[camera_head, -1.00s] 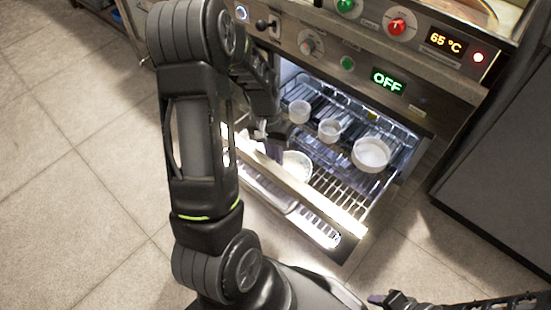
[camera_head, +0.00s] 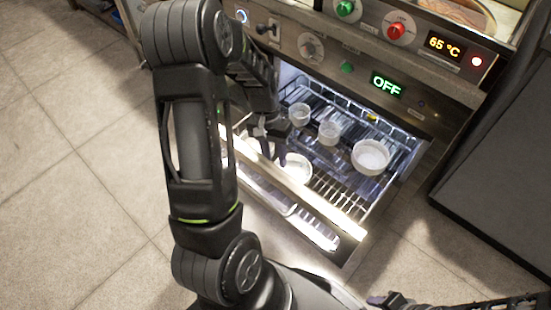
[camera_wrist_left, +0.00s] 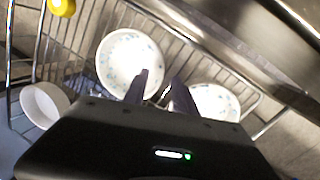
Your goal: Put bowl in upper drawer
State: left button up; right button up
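The upper drawer (camera_head: 335,215) is pulled out, with a wire rack in it. A white patterned bowl (camera_head: 297,168) sits at its front; another white bowl (camera_head: 252,146) is partly hidden behind my left gripper. The left wrist view shows two patterned bowls, one on the left (camera_wrist_left: 128,55) and one on the right (camera_wrist_left: 218,100). My left gripper (camera_head: 273,145) is low over the drawer front. In the wrist view its fingers (camera_wrist_left: 159,82) are apart between the two bowls, with no bowl clearly held. My right gripper (camera_head: 385,299) is at the bottom edge, its opening unclear.
Two small white cups (camera_head: 299,114) (camera_head: 329,132) and a larger white bowl (camera_head: 370,157) stand further back in the rack. The control panel (camera_head: 350,70) is above. A dark cabinet (camera_head: 495,190) stands on the right. Floor is clear on the left.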

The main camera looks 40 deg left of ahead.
pick_arm(q)
jog(key=p+v, duration=0.2)
jog(key=v, duration=0.8)
jog(key=shift+r+p, duration=0.15)
jog(key=shift+p, duration=0.25)
jog(key=shift+r, duration=0.1)
